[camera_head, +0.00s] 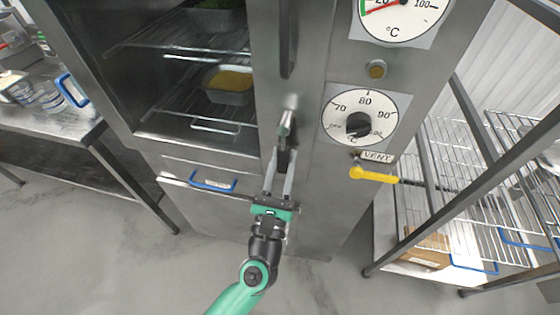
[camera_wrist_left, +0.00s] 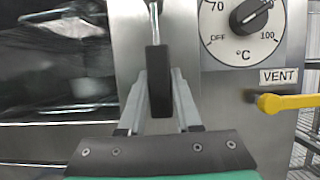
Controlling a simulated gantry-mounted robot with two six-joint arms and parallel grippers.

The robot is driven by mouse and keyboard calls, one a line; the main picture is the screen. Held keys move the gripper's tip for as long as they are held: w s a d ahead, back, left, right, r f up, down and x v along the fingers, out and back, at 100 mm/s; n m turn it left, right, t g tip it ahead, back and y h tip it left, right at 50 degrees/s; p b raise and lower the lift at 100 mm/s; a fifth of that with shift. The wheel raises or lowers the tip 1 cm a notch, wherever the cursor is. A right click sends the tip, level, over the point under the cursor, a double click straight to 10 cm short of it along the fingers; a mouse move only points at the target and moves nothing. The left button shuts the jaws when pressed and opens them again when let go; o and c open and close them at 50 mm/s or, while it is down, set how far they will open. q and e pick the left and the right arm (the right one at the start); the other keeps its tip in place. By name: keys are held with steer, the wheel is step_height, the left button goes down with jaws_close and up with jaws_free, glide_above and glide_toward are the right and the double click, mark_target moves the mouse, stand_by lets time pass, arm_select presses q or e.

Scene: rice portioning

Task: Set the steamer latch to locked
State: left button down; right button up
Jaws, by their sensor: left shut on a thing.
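The steamer (camera_head: 310,190) is a tall steel cabinet in the middle of the head view. Its latch (camera_head: 286,123) is a metal lever with a black grip, on the front below the long vertical door handle (camera_head: 288,40). In the left wrist view the black grip of the latch (camera_wrist_left: 159,85) hangs straight down. My left gripper (camera_head: 281,168) comes from below, with its fingers on both sides of the grip, shut on it. The fingers partly cover the grip in the head view. My right gripper is in neither view.
Right of the latch are a temperature dial (camera_head: 362,112) with a black knob and a yellow vent lever (camera_head: 373,174). A blue drawer handle (camera_head: 213,181) is at left. Trays sit on racks inside the steamer. A wire shelf (camera_head: 460,150) stands right, a steel table (camera_head: 50,122) left.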

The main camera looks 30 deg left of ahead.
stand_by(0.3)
arm_select(q)
steer(key=c, duration=0.6)
jaws_free()
steer(key=shift+d, duration=0.15)
steer(key=v, duration=1.1)
steer(key=shift+s, duration=0.3)
steer(key=shift+f, duration=0.1)
